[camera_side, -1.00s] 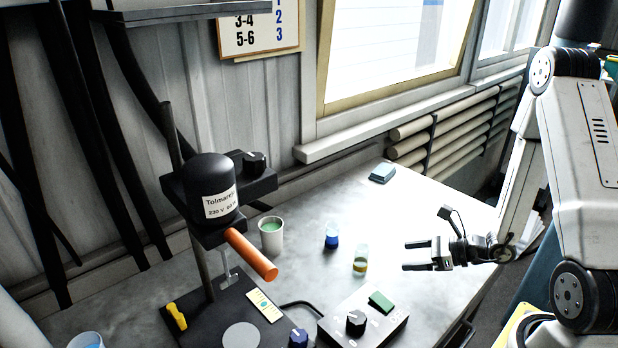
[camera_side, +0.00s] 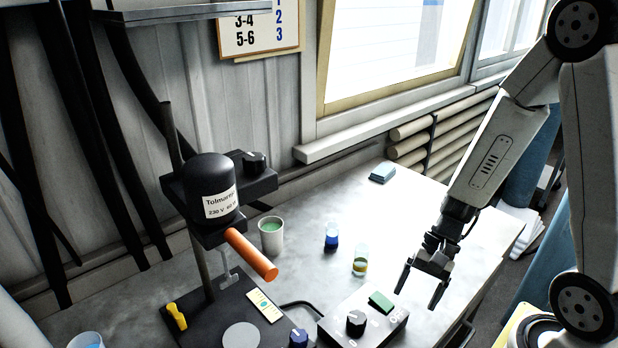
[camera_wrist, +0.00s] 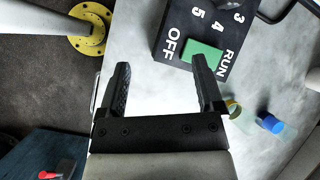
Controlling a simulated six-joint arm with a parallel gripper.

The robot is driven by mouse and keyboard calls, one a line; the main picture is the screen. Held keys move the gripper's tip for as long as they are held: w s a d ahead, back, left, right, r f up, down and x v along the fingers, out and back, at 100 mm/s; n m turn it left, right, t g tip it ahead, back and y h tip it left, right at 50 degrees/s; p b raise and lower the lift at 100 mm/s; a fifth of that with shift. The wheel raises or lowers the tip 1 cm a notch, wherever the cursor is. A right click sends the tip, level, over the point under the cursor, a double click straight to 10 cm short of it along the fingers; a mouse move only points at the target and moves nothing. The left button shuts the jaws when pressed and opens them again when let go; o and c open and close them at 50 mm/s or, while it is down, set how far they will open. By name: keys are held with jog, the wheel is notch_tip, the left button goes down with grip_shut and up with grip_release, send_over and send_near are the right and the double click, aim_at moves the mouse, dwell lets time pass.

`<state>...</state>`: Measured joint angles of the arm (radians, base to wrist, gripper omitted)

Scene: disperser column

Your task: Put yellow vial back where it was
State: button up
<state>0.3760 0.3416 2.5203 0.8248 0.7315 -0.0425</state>
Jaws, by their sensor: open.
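The yellow vial (camera_side: 360,261) is a small clear vial with yellow at its lower part. It stands on the table behind the control box, in front of the blue vial (camera_side: 332,235). In the wrist view the yellow vial (camera_wrist: 234,108) is right of the right finger, close to it in the picture, with the blue vial (camera_wrist: 270,123) beyond. My gripper (camera_side: 420,288) points down, open and empty, to the right of the yellow vial and apart from it in the side view. Its open jaws also show in the wrist view (camera_wrist: 160,85).
The control box (camera_side: 362,322) with a green switch (camera_side: 381,301) stands close to my gripper. The disperser column (camera_side: 210,200) with an orange handle (camera_side: 251,254) is at left. The table's right part is clear.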

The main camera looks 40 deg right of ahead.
jog(key=w+r+n+t+h, duration=0.3)
jog(key=w+r+n+h, duration=0.2)
jog(key=n, duration=0.7)
jog(key=shift+r+h, duration=0.3)
jog(key=shift+h, duration=0.5)
